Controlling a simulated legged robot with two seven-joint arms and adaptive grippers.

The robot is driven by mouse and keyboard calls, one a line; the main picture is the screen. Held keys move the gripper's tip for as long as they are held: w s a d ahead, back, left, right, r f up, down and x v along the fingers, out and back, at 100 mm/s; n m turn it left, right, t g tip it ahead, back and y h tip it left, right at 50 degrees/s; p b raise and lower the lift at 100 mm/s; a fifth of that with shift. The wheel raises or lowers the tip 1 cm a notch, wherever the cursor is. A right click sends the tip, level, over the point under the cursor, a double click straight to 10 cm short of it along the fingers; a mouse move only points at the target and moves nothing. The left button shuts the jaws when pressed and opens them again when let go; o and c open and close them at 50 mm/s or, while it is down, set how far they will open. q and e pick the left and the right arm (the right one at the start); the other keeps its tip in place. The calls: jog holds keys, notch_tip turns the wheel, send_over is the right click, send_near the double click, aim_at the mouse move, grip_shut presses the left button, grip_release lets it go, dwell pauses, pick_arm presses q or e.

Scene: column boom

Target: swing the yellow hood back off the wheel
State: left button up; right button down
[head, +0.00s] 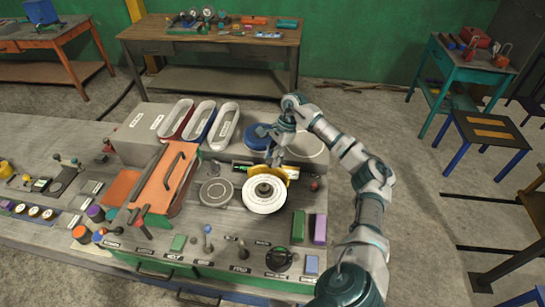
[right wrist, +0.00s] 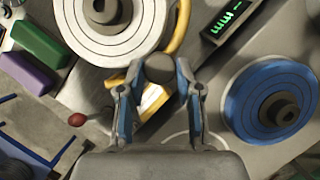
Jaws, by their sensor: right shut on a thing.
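The white wheel (head: 264,194) lies flat on the bench, with a dark hub at its centre. The yellow hood (head: 291,172) shows along the wheel's far edge in the head view. In the right wrist view, the hood's yellow rim (right wrist: 181,28) curves beside the wheel (right wrist: 78,40), and a yellow part shows between my fingers. My right gripper (head: 279,152) is over the hood on the wheel's far side. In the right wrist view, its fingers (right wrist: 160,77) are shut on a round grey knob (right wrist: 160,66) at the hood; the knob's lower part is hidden. My left gripper is not in view.
A blue disc (right wrist: 270,103) lies close to the right gripper. Green (head: 298,226) and purple (head: 320,228) blocks stand right of the wheel. An orange-topped box (head: 150,188) and several trays (head: 199,121) are to the left. A dark red knob (head: 315,186) is near the bench's right edge.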

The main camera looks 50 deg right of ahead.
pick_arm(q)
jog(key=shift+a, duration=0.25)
pick_arm(e)
jog(key=shift+f, duration=0.15)
jog(key=c, duration=0.8)
grip_release()
jog(key=shift+a, duration=0.1)
jog(key=shift+r, duration=0.2)
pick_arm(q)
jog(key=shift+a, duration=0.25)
pick_arm(e)
jog(key=v, duration=1.1)
jog(key=shift+d+r, duration=0.25)
